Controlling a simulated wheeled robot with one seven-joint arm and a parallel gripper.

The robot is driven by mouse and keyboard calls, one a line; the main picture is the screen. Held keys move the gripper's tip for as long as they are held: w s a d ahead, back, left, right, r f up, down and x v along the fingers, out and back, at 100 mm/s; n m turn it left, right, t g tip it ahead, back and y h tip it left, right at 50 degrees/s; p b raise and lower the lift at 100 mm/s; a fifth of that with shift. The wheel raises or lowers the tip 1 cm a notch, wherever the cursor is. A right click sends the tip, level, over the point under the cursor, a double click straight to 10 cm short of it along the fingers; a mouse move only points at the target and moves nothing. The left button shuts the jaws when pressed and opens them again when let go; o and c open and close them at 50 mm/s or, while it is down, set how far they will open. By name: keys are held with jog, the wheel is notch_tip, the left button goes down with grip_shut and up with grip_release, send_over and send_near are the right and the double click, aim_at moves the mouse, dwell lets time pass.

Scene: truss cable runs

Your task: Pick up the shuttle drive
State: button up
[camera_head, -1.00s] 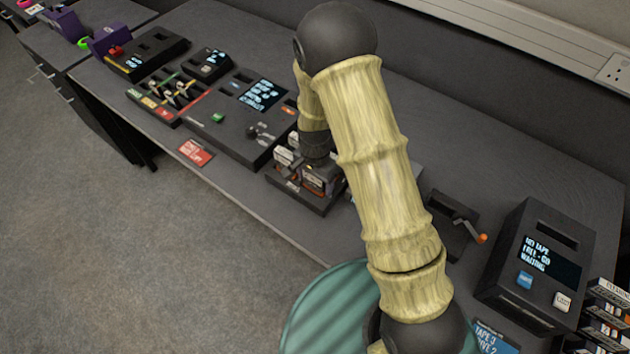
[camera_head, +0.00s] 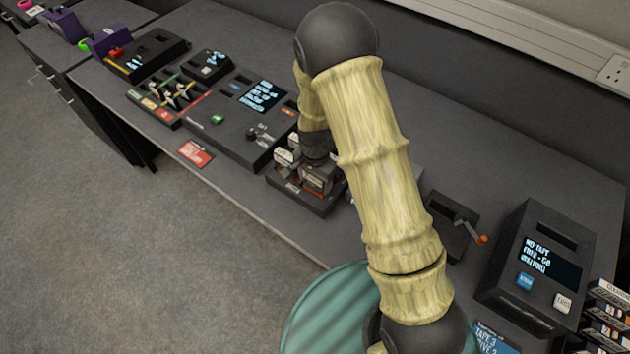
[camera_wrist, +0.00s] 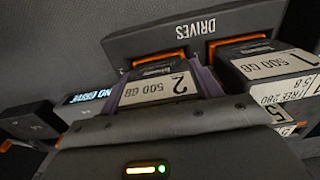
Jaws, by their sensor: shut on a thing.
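A dark rack marked DRIVES (camera_wrist: 195,35) holds drives, and it also shows in the head view (camera_head: 290,190). A drive labelled 2, 500 GB (camera_wrist: 155,90) stands at one slot with an orange-edged opening. My gripper (camera_wrist: 160,92) is shut on this drive, with a purplish finger edge at each side. In the head view my gripper (camera_head: 318,175) is low at the rack, partly hidden by my arm. A second drive labelled 1, 500 GB (camera_wrist: 265,62) stands close on the right in the wrist view. No label names a shuttle drive, and whether the held drive is clear of its slot cannot be told.
A dark console with a screen (camera_head: 245,110) stands left of the rack, with a red card (camera_head: 196,153) in front. A crank device (camera_head: 455,225) and a tape unit (camera_head: 540,260) stand to the right. The wall is behind the bench; floor is open in front.

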notch_tip(320, 180, up, 10)
jog(key=shift+f+b, duration=0.1)
jog(key=shift+b, duration=0.4)
jog(key=shift+w, duration=0.1)
jog(key=shift+s, duration=0.25)
jog(key=shift+w, duration=0.1)
